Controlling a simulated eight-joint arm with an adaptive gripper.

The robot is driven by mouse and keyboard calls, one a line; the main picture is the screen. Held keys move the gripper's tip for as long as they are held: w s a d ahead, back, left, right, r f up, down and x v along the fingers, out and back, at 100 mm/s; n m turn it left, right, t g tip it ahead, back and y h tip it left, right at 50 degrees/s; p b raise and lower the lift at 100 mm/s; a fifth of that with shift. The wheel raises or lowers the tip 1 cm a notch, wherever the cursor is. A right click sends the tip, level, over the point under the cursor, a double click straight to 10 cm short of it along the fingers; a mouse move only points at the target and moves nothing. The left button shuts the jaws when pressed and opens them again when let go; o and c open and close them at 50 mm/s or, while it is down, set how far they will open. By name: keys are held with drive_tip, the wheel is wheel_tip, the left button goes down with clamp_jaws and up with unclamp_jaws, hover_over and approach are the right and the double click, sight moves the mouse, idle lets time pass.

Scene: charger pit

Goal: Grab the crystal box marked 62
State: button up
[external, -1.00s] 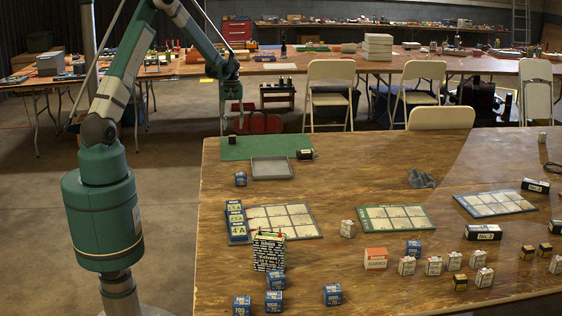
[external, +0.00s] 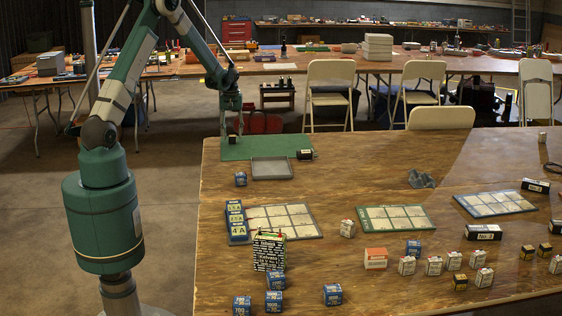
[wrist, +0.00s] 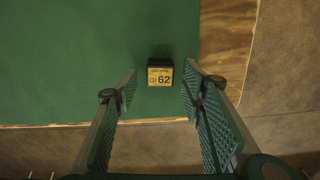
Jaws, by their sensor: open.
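The crystal box marked 62 (wrist: 160,75) is a small black box with a yellow label. In the wrist view it sits on the green mat (wrist: 80,50), near the mat's edge. In the external view the box (external: 232,139) is at the far left of the mat (external: 262,150). My gripper (wrist: 158,85) is open, with one finger to each side of the box and nothing held. I cannot tell how far above the mat the fingertips are. In the external view my gripper (external: 231,127) is just above the box.
Another black box (external: 305,154) lies at the mat's right edge. A grey tray (external: 272,168) stands in front of the mat, and a blue box (external: 240,178) to its left. The wooden table's edge is close to the left of the mat.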

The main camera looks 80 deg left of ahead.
drive_tip(key=shift+f, duration=1.05)
drive_tip(key=shift+c, duration=0.7)
drive_tip(key=c, duration=0.7)
